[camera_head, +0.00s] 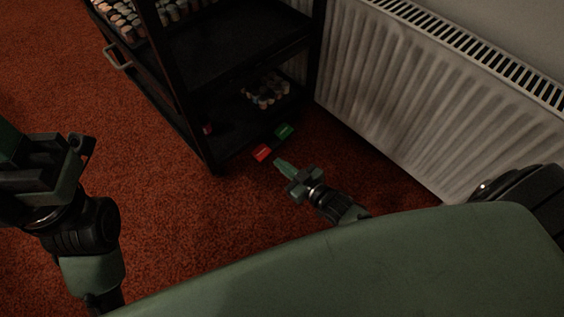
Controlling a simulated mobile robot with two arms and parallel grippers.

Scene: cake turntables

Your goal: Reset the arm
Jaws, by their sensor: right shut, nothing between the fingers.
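My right gripper (281,163) reaches out over the red carpet near the middle of the view. Its green fingers are shut together with nothing between them. It is just below a small red block, apart from it as far as I can see. My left gripper (42,165) is at the left edge, over open carpet and partly cut off by the frame. Its fingers do not show clearly.
A dark shelf unit (185,110) with several small jars stands at the top centre. A red block (262,152) and a green block (284,131) lie by its base. A white radiator (390,100) lines the right wall. Carpet (160,210) is clear between my arms.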

